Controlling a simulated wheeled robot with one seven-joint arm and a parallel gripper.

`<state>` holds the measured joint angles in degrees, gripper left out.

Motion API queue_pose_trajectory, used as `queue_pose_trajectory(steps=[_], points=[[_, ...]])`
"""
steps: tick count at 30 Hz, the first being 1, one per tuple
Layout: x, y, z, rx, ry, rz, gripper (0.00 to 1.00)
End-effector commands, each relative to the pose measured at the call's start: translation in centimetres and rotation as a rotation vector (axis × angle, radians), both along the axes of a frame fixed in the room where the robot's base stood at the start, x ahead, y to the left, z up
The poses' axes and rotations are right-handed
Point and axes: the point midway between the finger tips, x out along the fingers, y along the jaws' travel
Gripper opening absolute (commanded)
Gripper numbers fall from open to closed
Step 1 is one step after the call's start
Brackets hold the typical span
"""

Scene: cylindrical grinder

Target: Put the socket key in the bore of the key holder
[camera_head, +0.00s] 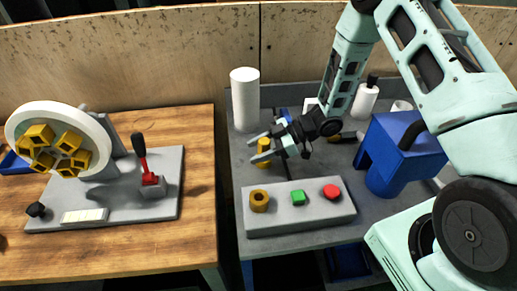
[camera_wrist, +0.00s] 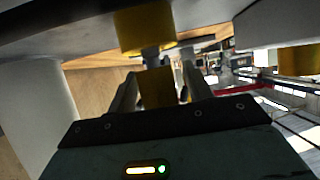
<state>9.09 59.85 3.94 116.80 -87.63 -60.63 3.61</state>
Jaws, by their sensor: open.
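The yellow socket key (camera_head: 264,145) stands upright on the grey table behind the control box. In the wrist view, which looks upside down, it shows a wide yellow part (camera_wrist: 143,31) against the table, a grey neck and a narrower yellow part. My gripper (camera_head: 254,149) is open, tilted sideways, with its fingers on either side of the key. In the wrist view my gripper (camera_wrist: 158,88) has the narrower yellow part between its fingers; whether they touch it cannot be told. A brown-yellow hexagonal piece with a dark hole, apparently the key holder (camera_head: 259,201), sits on the control box.
The grey control box (camera_head: 296,219) carries a green button (camera_head: 298,197) and a red button (camera_head: 331,191). A white cylinder (camera_head: 245,98) stands close behind my gripper. A blue block (camera_head: 397,145) stands at right. The grinder wheel (camera_head: 60,140) is on the wooden table at left.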

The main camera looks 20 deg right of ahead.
Motion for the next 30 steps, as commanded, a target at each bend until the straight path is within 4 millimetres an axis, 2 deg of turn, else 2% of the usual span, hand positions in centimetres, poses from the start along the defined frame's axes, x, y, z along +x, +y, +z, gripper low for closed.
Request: queue_pose_trajectory(steps=[5, 15, 21, 26, 30], points=[[-0.1, -1.2, 0.8, -0.001, -0.003, -0.002, 0.51], [-1.4, -7.5, 3.7, -0.002, -0.003, -0.003, 0.51], [-1.9, -9.9, 5.0, -0.002, -0.003, -0.002, 0.51], [-1.6, -10.2, 5.7, -0.016, -0.01, -0.011, 0.51], [0.8, -8.1, 7.1, -0.109, -0.061, -0.089, 0.51]])
